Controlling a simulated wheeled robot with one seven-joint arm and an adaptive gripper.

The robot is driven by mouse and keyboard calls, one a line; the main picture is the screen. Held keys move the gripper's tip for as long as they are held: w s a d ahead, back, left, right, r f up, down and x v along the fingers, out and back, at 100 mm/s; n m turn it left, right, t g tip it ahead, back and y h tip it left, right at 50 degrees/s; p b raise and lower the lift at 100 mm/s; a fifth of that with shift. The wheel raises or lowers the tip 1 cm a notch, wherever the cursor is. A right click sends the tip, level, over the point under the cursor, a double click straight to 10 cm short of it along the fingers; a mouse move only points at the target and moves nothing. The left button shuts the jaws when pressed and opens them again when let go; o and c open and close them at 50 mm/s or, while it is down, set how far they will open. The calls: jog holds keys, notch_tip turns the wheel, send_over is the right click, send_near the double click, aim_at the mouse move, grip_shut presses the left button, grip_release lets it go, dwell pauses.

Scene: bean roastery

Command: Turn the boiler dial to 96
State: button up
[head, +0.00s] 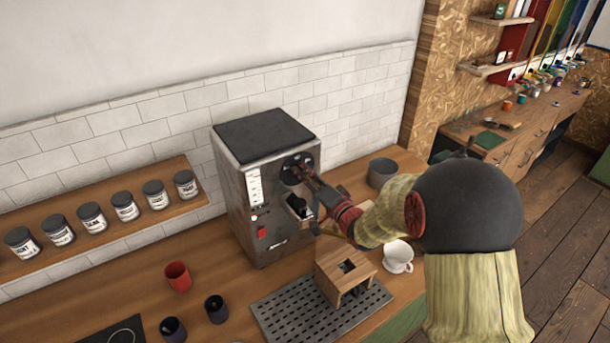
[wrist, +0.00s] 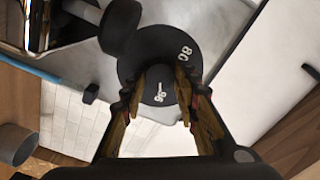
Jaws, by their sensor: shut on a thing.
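The boiler (head: 250,205) is a grey metal box with a dark top, standing on the wooden counter against the tiled wall. Its round black dial (head: 297,162) is on the front face, partly hidden by my gripper (head: 312,183). In the wrist view, the dial (wrist: 140,64) carries a white "80" at its upper right. A smaller white mark that looks like 96, with a short line, shows between the fingers. My gripper (wrist: 158,100) is shut on the dial's middle, one finger on each side. I cannot tell which value the dial is set to.
A wooden stand (head: 345,272) on a slotted drip tray (head: 290,318) and a white cup (head: 397,257) are below my arm. A grey pot (head: 382,172) stands right of the boiler. A red cup (head: 177,276) and dark cups are at the left. Jars line a shelf (head: 100,222).

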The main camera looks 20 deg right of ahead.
jog(key=o, duration=1.1)
jog(key=v, duration=1.2)
